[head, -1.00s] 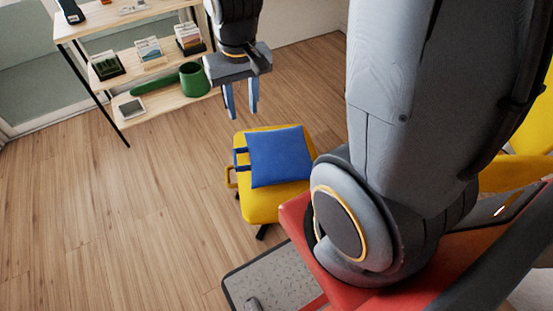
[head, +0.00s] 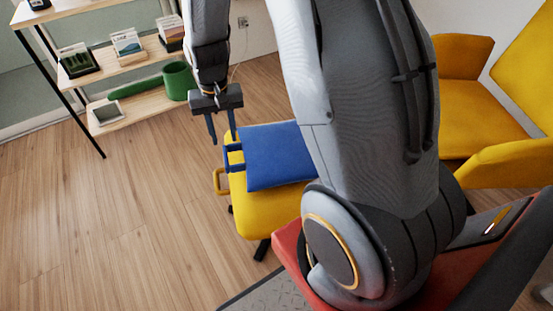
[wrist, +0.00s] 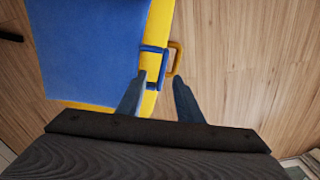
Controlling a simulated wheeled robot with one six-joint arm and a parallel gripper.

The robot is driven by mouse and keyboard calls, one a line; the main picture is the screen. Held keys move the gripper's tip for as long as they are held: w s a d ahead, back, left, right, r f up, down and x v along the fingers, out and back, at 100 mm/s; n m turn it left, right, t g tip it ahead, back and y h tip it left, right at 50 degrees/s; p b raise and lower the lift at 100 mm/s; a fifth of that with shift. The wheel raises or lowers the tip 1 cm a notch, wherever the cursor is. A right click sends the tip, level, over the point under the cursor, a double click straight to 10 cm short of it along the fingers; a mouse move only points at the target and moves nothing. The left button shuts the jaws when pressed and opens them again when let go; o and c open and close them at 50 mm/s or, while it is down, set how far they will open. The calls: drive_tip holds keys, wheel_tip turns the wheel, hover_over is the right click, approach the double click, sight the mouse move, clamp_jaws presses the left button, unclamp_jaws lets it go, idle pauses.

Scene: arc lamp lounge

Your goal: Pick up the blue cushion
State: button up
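The blue cushion (head: 275,156) lies on a yellow stool (head: 262,216). It has a blue strap handle (head: 235,158) on its left edge, and the handle also shows in the wrist view (wrist: 153,66). My gripper (head: 222,138) is open and empty, fingers pointing down, at the cushion's left edge near the handle. In the wrist view my gripper (wrist: 158,82) has its fingertips close to the handle, the left one beside or over it. I cannot tell whether they touch. My arm hides the cushion's right part in the head view.
A yellow handle (head: 220,181) sticks out of the stool's left side. A wooden shelf (head: 140,108) with small items and a green can (head: 178,80) stands at the back left. Yellow armchairs (head: 480,110) stand at the right. The wooden floor at left is clear.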

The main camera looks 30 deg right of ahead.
drive_tip(key=b, duration=0.3)
hover_over(225, 155)
wheel_tip(225, 155, down, 6)
drive_tip(key=shift+d+r, duration=0.15)
drive_tip(key=shift+f+b, duration=1.2)
drive_tip(key=shift+f, duration=2.7)
clamp_jaws()
